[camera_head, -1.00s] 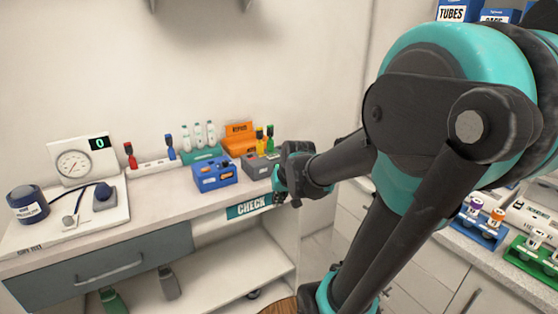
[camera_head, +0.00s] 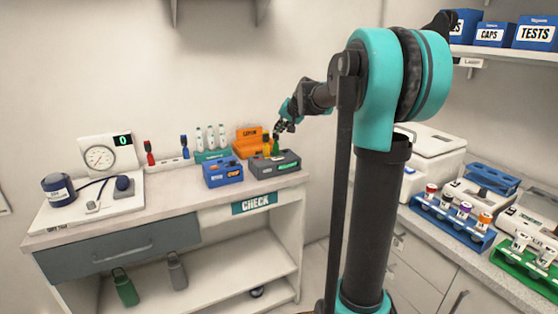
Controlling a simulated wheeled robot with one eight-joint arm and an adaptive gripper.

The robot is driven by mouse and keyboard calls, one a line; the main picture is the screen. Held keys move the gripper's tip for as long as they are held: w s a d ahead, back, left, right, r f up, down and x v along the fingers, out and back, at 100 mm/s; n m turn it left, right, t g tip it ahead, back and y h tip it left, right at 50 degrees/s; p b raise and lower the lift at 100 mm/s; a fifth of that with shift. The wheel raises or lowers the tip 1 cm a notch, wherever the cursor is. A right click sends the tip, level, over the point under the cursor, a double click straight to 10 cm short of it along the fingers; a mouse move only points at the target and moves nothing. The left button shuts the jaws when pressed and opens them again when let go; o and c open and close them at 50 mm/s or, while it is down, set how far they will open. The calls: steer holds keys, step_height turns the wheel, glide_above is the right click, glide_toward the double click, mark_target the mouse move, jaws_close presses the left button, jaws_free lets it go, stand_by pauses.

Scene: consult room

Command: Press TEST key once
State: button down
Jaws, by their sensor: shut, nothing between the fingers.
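My gripper (camera_head: 283,127) is at the far right end of the desk, above the grey box (camera_head: 276,166). Its fingers are shut and empty, pointing down near a green upright piece (camera_head: 275,145) at that box. I cannot tell whether they touch it. No key marked TEST can be read on either box; the lettering is too small, and the gripper is far from the camera.
The desk (camera_head: 165,208) also holds a white gauge unit (camera_head: 107,157) showing 0, a blue cuff (camera_head: 58,188), a rack of white bottles (camera_head: 211,153) and an orange box (camera_head: 250,145). A CHECK sign (camera_head: 254,203) hangs on its front. A second counter with tube racks (camera_head: 455,217) stands right.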

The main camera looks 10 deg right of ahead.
mark_target(279, 158)
steer(key=shift+f, duration=4.45)
steer(key=shift+f, duration=0.15)
steer(key=shift+f, duration=0.25)
steer(key=shift+f, duration=0.4)
steer(key=shift+r, duration=0.85)
